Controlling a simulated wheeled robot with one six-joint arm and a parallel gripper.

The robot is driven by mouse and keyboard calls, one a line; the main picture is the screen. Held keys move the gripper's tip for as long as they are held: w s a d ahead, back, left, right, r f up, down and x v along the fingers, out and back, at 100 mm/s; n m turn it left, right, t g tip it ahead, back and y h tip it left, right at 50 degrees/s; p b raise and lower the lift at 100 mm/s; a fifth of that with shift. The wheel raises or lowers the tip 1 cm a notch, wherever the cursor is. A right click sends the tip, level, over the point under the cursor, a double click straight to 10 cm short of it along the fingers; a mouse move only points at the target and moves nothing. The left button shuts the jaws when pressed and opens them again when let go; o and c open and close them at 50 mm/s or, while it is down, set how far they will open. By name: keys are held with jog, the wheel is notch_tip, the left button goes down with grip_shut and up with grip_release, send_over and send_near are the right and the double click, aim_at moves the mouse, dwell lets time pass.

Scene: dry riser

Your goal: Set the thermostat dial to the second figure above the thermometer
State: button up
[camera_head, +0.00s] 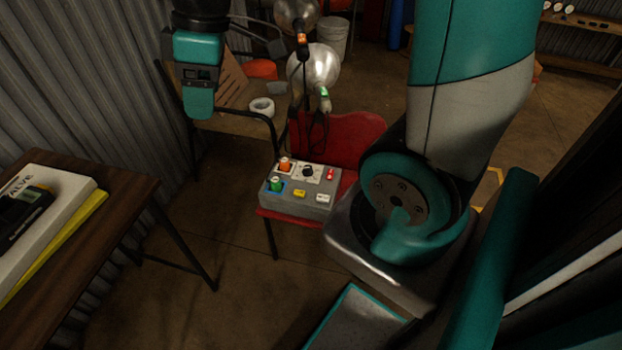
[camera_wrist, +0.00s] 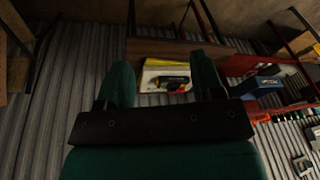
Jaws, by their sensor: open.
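A grey control box (camera_head: 312,203) rests on a red chair in the head view. A small black round dial (camera_head: 307,172) sits on a pale plate on its top. The plate's figures and the dial's pointer are too small to read. No thermometer can be made out for sure. My gripper (camera_head: 198,105) hangs at the upper left, well above and left of the box, apart from it. In the wrist view my gripper (camera_wrist: 163,75) shows two teal fingers spread apart with nothing between them. The dial is not seen in the wrist view.
The red chair's back (camera_head: 345,135) rises behind the box. An orange knob (camera_head: 285,164), a green knob (camera_head: 275,185) and a red part (camera_head: 330,174) flank the dial. Silver lamps (camera_head: 314,66) with cables stand behind. A wooden table (camera_head: 130,200) is at left.

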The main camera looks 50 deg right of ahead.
jog(key=w+d+f+n+h+b, duration=0.1)
jog(key=w+d+f+b, duration=0.2)
jog(key=d+f, duration=0.35)
jog(key=w+d+f+b, duration=0.4)
jog(key=d+f, duration=0.2)
jog(key=f, duration=0.1)
jog(key=n+g+h+b, duration=0.1)
jog(key=n+h+b, duration=0.15)
jog(key=b, duration=0.55)
send_over(308, 168)
notch_tip(308, 168, down, 17)
jog(key=shift+n+y, duration=0.45)
notch_tip(308, 168, down, 16)
jog(key=b, duration=0.4)
jog(key=shift+w+r, duration=0.1)
jog(key=shift+r, duration=0.15)
jog(key=shift+f+b, duration=0.35)
jog(key=shift+f, duration=0.15)
jog(key=c, duration=0.9)
